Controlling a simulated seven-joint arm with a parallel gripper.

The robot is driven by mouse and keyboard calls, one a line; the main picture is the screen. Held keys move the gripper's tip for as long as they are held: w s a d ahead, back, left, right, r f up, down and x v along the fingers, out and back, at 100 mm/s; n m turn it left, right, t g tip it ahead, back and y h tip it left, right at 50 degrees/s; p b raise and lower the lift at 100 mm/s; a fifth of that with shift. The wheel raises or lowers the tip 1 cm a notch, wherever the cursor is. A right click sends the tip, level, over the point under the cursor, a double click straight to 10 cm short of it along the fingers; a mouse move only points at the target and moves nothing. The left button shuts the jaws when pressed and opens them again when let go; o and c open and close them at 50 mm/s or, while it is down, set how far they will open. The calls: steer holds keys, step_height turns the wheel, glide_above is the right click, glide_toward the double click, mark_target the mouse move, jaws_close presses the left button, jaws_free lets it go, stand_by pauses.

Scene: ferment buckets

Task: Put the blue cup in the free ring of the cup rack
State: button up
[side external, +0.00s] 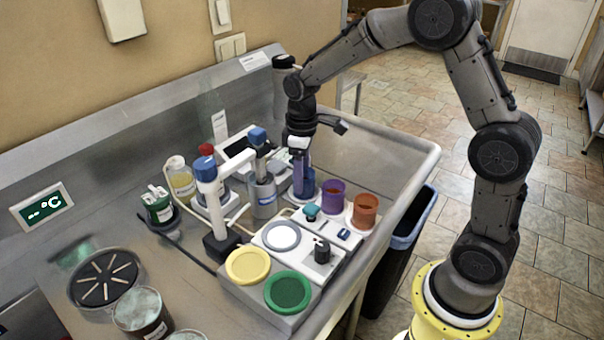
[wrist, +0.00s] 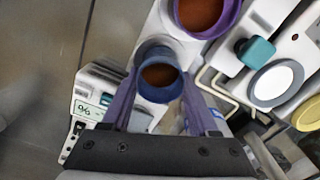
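The blue cup (wrist: 158,101) with dark brown contents is between the two purple fingers of my gripper (wrist: 160,78) in the wrist view. The fingers are close against both of its sides. My gripper (side external: 302,188) points down at the far end of the pale cup rack (side external: 347,226) in the side external view, where the fingers largely hide the cup. A greyish ring (wrist: 154,46) shows just beyond the cup in the wrist view. I cannot tell whether the cup rests on the rack. The purple cup (side external: 333,196) and orange cup (side external: 363,210) stand in the rack.
Beside the rack is a pale device with a grey disc (side external: 282,237) and a teal knob (side external: 312,211). Yellow (side external: 248,265) and green (side external: 288,291) discs lie in front. Blue-topped stands and bottles (side external: 181,180) crowd the left side. The bench edge is close on the right.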

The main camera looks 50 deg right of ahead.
steer(key=o, duration=0.4)
step_height(320, 180, up, 13)
steer(key=s+a+m+t, duration=0.2)
steer(key=s, duration=0.9)
steer(key=s+a+m+t, duration=0.1)
steer(key=s+m+t, duration=0.1)
steer(key=s, duration=1)
steer(key=shift+s+a+m+t, duration=0.3)
steer(key=shift+a+t, duration=0.1)
steer(key=shift+t, duration=0.4)
